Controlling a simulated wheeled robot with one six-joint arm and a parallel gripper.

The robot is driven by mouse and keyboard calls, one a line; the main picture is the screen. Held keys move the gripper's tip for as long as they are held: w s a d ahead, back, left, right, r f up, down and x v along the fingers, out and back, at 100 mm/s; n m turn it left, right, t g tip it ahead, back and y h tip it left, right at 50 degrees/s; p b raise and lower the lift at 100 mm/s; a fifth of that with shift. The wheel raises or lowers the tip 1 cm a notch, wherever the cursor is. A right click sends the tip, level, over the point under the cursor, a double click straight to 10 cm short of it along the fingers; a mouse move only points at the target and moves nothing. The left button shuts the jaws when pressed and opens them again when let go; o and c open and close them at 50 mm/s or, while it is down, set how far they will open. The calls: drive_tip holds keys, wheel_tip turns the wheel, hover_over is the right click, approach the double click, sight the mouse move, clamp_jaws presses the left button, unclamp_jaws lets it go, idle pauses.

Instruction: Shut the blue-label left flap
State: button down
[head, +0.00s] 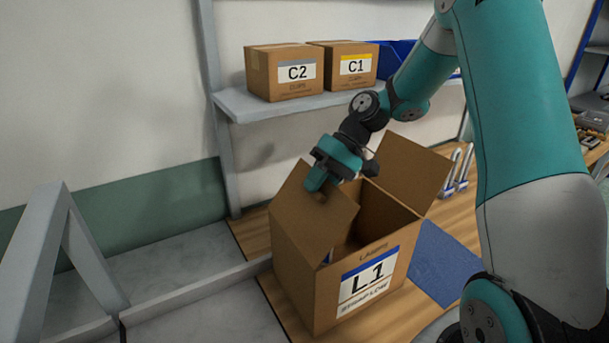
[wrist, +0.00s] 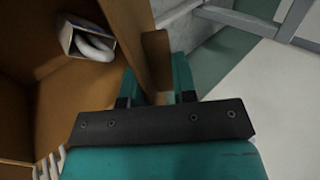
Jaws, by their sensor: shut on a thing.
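The cardboard box (head: 300,277) with the blue-edged L1 label (head: 367,282) stands on the wooden table. Its left flap (head: 318,213) is tilted up over the left part of the opening. My gripper (head: 318,189) is shut on the flap's upper edge. In the wrist view the flap (wrist: 152,45) runs between the teal fingers of my gripper (wrist: 158,92). The right flap (head: 413,172) stands open, leaning outward. Inside the box, a small open carton holding a white curved item (wrist: 92,45) shows in the wrist view.
Boxes C2 (head: 283,72) and C1 (head: 347,65) sit on a shelf (head: 240,105) behind. A blue mat (head: 440,262) lies right of the box, with white clamp-like items (head: 459,170) behind it. A grey metal frame (head: 60,240) stands at the left.

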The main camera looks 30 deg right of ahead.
drive_tip(key=d+f+y, duration=0.2)
drive_tip(key=d+f, duration=0.3)
drive_tip(key=f, duration=0.1)
drive_tip(key=c, duration=1.8)
unclamp_jaws()
drive_tip(key=shift+s+d+f+b, duration=0.15)
drive_tip(key=shift+f+b, duration=0.35)
drive_tip(key=shift+f, duration=0.5)
drive_tip(key=shift+d+f+b, duration=0.2)
drive_tip(key=shift+f+b, duration=0.3)
drive_tip(key=shift+f, duration=0.5)
drive_tip(key=shift+a+f, duration=0.1)
drive_tip(key=o, duration=0.9)
drive_tip(key=shift+o, duration=0.2)
drive_tip(key=shift+c, duration=0.5)
